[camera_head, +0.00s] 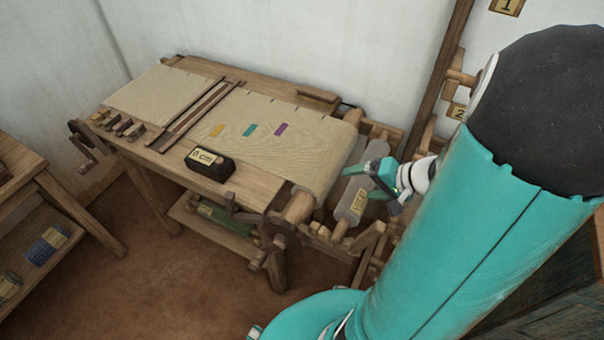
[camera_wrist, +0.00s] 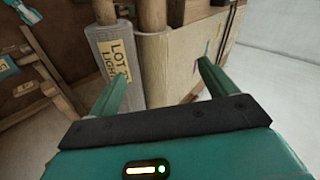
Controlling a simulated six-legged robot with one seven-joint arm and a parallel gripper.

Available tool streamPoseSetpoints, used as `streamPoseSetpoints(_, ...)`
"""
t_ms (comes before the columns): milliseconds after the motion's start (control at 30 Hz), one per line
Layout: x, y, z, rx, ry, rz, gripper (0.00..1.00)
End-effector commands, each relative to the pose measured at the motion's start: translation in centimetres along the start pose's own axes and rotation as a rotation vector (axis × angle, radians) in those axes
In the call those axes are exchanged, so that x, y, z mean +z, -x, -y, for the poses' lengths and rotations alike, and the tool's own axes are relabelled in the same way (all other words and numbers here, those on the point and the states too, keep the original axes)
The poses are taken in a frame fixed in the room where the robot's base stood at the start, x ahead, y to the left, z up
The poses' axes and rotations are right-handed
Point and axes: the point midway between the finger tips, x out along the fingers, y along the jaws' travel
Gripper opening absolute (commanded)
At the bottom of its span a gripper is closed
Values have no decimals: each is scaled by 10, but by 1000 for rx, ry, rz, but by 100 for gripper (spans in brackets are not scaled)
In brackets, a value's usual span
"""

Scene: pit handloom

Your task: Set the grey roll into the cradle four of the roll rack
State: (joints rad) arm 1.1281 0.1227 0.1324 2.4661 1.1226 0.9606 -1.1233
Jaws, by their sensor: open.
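The grey roll (camera_head: 352,199) lies at the right end of the loom, beside the cream cloth roll, with a yellow label on it. In the wrist view the grey roll (camera_wrist: 121,72) shows its label, partly readable as "LOT 2 LIGHT". My gripper (camera_head: 373,181) is open at the roll's right side. In the wrist view its two fingers (camera_wrist: 163,70) are spread, with the left one in front of the grey roll. The roll rack (camera_head: 452,75) stands against the wall, with tags 1 and 2 showing. I cannot make out cradle four; my arm covers much of that side.
The loom (camera_head: 255,187) carries cream cloth (camera_head: 310,140) with coloured patches and a black block (camera_head: 209,165) marked "6 cm". The cloth roll (camera_wrist: 166,70) is close beside the grey roll. A wooden shelf table (camera_head: 30,215) stands left. Brown floor (camera_head: 170,285) in front is clear.

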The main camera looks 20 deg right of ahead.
Motion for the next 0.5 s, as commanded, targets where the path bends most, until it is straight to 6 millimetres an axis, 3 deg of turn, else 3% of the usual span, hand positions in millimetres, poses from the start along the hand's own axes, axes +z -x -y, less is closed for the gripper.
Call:
streamPoseSetpoints(33, 10, -4, 24, 32, 67, 60, 84)
streamPoseSetpoints(100, 24, -7, 48, 83, 136, 130, 84)
streamPoseSetpoints(267, 57, -6, 95, 213, 299, 241, 84)
streamPoseSetpoints(500, 100, 13, 153, 396, 552, 266, 84)
